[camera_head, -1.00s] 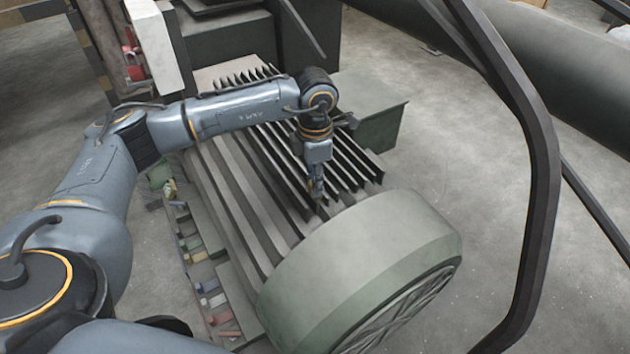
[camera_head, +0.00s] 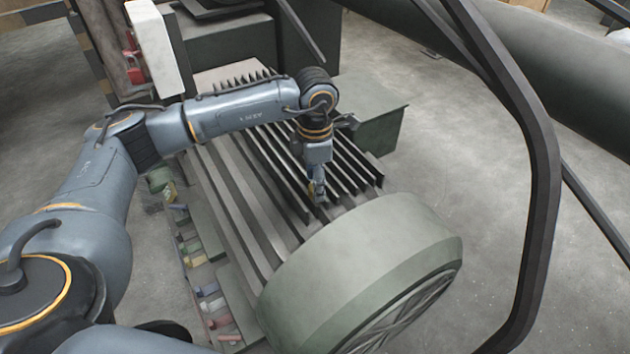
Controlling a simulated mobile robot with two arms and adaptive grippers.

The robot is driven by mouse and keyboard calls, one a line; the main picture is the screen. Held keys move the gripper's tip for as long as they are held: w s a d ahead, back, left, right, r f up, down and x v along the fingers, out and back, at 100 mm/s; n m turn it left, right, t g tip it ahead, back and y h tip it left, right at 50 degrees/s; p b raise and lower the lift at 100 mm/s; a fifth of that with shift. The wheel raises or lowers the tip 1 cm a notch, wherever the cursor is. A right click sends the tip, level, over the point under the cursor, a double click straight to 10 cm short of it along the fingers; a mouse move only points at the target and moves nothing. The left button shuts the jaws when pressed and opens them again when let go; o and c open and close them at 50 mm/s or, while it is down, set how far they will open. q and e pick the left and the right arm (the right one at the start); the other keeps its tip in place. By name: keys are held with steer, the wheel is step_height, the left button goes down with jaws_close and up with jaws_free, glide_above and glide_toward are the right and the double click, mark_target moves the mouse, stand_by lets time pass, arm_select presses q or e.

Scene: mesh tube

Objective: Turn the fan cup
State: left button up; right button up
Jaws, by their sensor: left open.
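The fan cup (camera_head: 355,265) is a large grey-green round housing in the lower middle of the head view. Its grille face (camera_head: 405,318) is turned to the lower right. It sits at the near end of a finned motor body (camera_head: 245,195). My left gripper (camera_head: 318,195) points down over the dark fins, just behind the cup's upper rim. Its fingers are small in the picture and seem apart from the cup. I see nothing held in it. My right gripper is not in view.
A dark bent metal bar (camera_head: 540,190) crosses the right side. Small coloured pieces (camera_head: 212,305) lie along the motor's left side. Grey floor (camera_head: 480,240) lies open right of the cup. A dark pipe (camera_head: 500,60) runs behind.

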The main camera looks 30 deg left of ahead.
arm_select(q)
step_height(320, 180, up, 11)
steer(key=shift+r, duration=0.2)
steer(key=shift+s, duration=0.1)
stand_by(0.5)
